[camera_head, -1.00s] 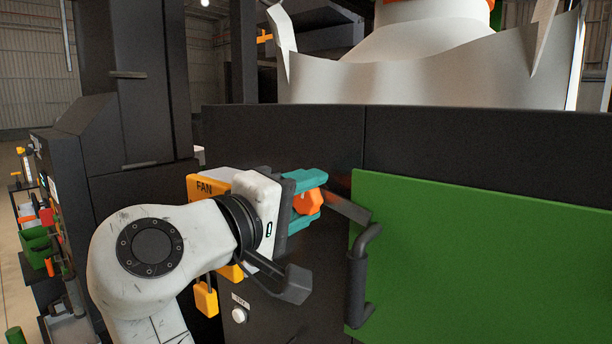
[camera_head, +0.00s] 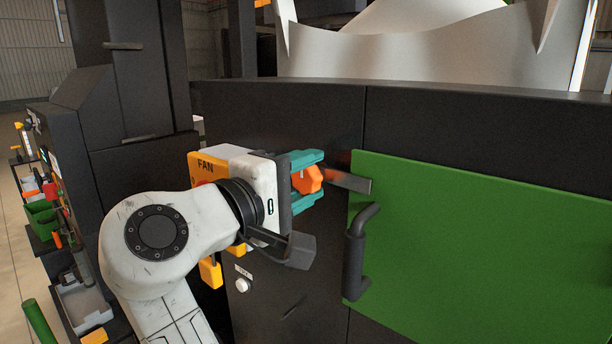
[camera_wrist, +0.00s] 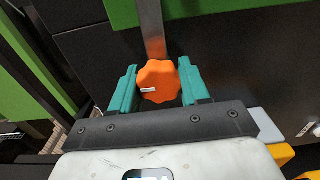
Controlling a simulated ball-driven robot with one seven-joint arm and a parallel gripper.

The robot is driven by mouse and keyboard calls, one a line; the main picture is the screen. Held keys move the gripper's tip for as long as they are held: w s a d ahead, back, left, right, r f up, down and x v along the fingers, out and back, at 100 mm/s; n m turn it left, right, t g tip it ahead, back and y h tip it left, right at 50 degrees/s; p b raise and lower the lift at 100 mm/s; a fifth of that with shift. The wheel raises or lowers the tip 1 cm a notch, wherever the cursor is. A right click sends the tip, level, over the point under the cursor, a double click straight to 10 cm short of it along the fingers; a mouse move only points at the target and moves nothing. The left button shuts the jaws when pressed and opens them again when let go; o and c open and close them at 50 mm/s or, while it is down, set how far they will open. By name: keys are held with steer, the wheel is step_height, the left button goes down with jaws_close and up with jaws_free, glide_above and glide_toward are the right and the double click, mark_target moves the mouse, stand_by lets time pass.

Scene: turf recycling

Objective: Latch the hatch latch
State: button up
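The hatch latch is a flat metal bar (camera_head: 348,181) with an orange lobed knob (camera_head: 307,180) at its left end. The bar slopes slightly down to the right, and its free end overlaps the left edge of the green hatch (camera_head: 480,235). My gripper (camera_head: 308,181) has teal fingers above and below the knob and appears shut on it. In the wrist view my gripper (camera_wrist: 160,84) has a finger on each side of the knob (camera_wrist: 159,82), close against it. The bar (camera_wrist: 152,30) runs up and away there. The pivot is not clearly visible.
A dark handle (camera_head: 357,252) stands out from the hatch's left side, below the bar. A yellow FAN box (camera_head: 207,165), a yellow padlock (camera_head: 210,272) and a white button (camera_head: 242,285) are near my arm. A dark cabinet (camera_head: 130,110) stands at left.

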steer(key=o, duration=0.3)
steer(key=shift+a, duration=0.3)
steer(key=shift+o, duration=0.7)
steer(key=shift+d, duration=0.15)
steer(key=b+v, duration=0.3)
steer(key=v, duration=0.7)
steer(key=shift+s+a+b, duration=0.3)
